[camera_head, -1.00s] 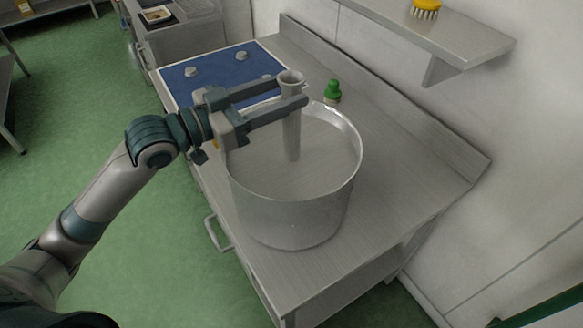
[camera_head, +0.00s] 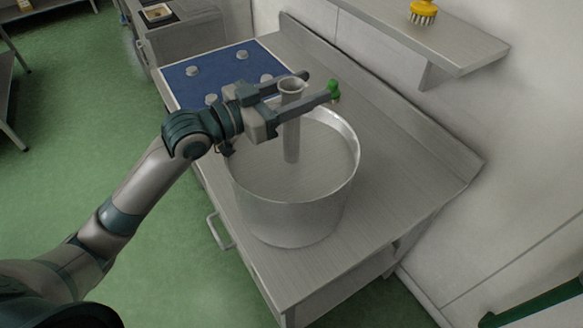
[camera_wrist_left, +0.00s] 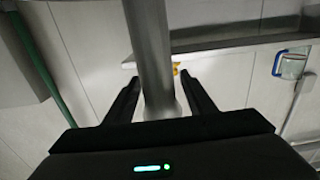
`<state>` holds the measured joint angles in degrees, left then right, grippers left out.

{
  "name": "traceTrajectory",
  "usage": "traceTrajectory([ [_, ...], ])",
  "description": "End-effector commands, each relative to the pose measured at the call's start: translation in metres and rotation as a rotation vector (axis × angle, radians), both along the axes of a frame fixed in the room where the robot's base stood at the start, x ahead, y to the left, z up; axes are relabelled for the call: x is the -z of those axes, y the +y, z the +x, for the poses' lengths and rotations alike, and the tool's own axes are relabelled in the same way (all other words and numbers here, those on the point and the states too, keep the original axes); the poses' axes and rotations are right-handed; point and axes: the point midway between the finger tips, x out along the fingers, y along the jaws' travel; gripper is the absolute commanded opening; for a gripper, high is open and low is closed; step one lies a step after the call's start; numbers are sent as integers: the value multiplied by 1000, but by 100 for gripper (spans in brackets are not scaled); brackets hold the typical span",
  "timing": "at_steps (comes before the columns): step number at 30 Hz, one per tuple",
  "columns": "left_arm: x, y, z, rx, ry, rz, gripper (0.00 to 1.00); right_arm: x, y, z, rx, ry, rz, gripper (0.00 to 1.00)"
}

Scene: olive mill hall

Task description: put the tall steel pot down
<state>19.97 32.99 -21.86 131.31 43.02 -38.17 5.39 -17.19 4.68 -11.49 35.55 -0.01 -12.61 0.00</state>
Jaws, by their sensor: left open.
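The tall steel pot (camera_head: 292,218) is a wide, open, round vessel standing upright on the steel bench (camera_head: 375,228). A slim steel tube with a flared top (camera_head: 291,135) rises upright from inside it; I cannot tell how it is fixed. My left gripper (camera_head: 318,84) is open above the pot, with one finger on each side of the tube's upper part. In the left wrist view the tube (camera_wrist_left: 150,50) runs between my spread fingers (camera_wrist_left: 162,92), with a gap on both sides. My right gripper is not in view.
A blue mat (camera_head: 222,68) with several small pale knobs lies behind the pot. A green-topped item (camera_head: 334,87) is mostly hidden behind my finger. A wall shelf (camera_head: 450,45) holds a yellow brush (camera_head: 423,11). The bench right of the pot is clear.

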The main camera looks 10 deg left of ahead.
Motion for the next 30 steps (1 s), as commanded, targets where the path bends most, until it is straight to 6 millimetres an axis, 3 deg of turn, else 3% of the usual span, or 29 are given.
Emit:
traceTrajectory([
  [18,1,-6,6,1,-1,1,50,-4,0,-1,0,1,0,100],
  [24,0,-6,6,1,-1,1,2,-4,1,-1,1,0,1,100],
  [30,0,-6,6,1,-2,-1,0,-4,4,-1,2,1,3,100],
])
